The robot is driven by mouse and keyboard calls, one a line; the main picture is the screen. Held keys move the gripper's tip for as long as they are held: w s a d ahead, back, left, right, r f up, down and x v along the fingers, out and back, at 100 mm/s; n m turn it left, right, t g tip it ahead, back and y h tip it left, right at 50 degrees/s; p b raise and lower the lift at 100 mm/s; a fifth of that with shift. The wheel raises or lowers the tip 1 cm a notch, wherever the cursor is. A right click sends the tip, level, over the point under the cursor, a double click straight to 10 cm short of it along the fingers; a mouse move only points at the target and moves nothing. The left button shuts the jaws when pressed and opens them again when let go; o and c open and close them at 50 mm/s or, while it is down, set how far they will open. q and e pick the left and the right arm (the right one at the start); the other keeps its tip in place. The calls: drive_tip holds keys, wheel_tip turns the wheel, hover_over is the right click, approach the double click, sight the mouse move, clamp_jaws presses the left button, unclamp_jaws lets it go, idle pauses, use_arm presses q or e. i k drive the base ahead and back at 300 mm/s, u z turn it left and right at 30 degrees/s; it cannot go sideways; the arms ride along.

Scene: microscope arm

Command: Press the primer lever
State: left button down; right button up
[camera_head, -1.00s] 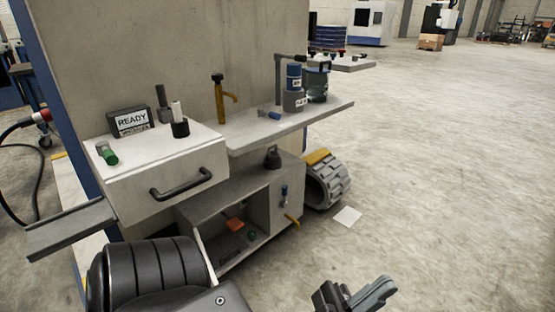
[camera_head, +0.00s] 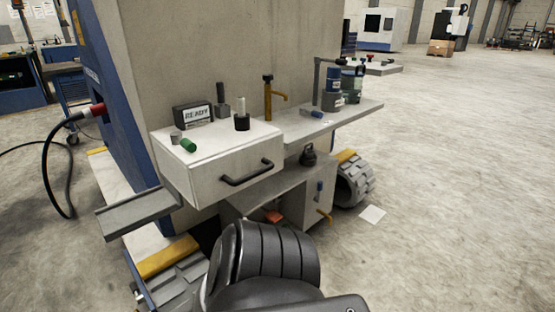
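No part is clearly marked as the primer lever. A yellow post with a dark top and a side spout (camera_head: 268,97) stands upright at the back of the worktop, behind the white drawer unit. A small yellow handle (camera_head: 326,216) sticks out low on the cabinet's right side, below a blue part (camera_head: 319,190). Nothing of mine touches either. A large black ribbed link of my arm fills the bottom middle and hides part of the lower cabinet. Neither gripper's fingers show.
The white drawer unit (camera_head: 215,172) carries a READY display (camera_head: 193,115), a green cylinder (camera_head: 188,145) and a dark-based white cylinder (camera_head: 242,115). Blue and grey canisters (camera_head: 333,85) stand on the right shelf (camera_head: 365,108). A grey tray (camera_head: 140,213) juts out left. Open floor lies right.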

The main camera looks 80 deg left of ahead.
sight(273, 216)
drive_tip(key=u, duration=0.25)
drive_tip(key=i, duration=1.5)
drive_tip(key=u, duration=0.95)
drive_tip(key=i, duration=1.4)
drive_tip(key=u, duration=1.8)
drive_tip(key=i, duration=0.6)
drive_tip(key=u, duration=0.5)
